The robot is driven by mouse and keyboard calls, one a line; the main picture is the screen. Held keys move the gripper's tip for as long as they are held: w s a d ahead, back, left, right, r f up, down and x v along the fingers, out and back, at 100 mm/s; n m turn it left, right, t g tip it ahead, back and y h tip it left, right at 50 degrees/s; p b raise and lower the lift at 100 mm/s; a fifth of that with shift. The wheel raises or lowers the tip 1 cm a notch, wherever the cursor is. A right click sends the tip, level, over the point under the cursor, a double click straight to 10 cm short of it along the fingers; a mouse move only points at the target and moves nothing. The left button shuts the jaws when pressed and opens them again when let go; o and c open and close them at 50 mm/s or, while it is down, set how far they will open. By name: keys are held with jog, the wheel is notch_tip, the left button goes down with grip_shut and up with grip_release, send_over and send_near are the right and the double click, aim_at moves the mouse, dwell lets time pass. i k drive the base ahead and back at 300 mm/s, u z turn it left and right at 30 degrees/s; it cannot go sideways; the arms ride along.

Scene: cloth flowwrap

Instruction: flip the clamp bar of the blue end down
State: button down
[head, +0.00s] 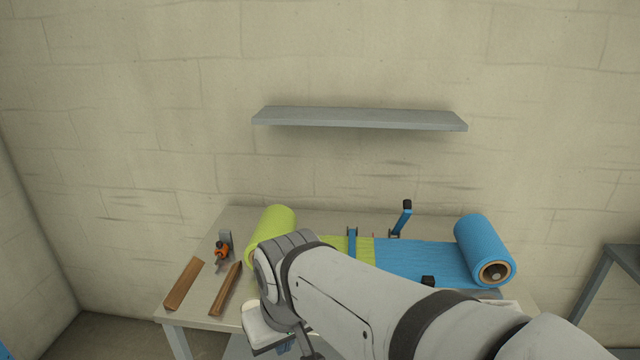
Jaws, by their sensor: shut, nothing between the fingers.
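A blue clamp bar (402,219) with a black knob stands raised and tilted at the back edge of the blue film (425,261). A second blue bar (352,243) lies down across the lime film (335,243), left of the seam where the two films meet. The blue film runs right to a blue roll (482,247). A small black part (428,281) shows at the front edge of the blue film. My gripper (280,340) is at the bottom, in front of the table and left of the bars. It is shut and empty; its fingertips are mostly hidden.
A grey shelf (360,118) hangs above. My arm covers the table's front middle.

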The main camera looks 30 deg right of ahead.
aim_at(405, 215)
jog(key=u, duration=0.15)
jog(key=k, duration=1.15)
jog(key=z, duration=0.75)
jog(key=i, duration=0.65)
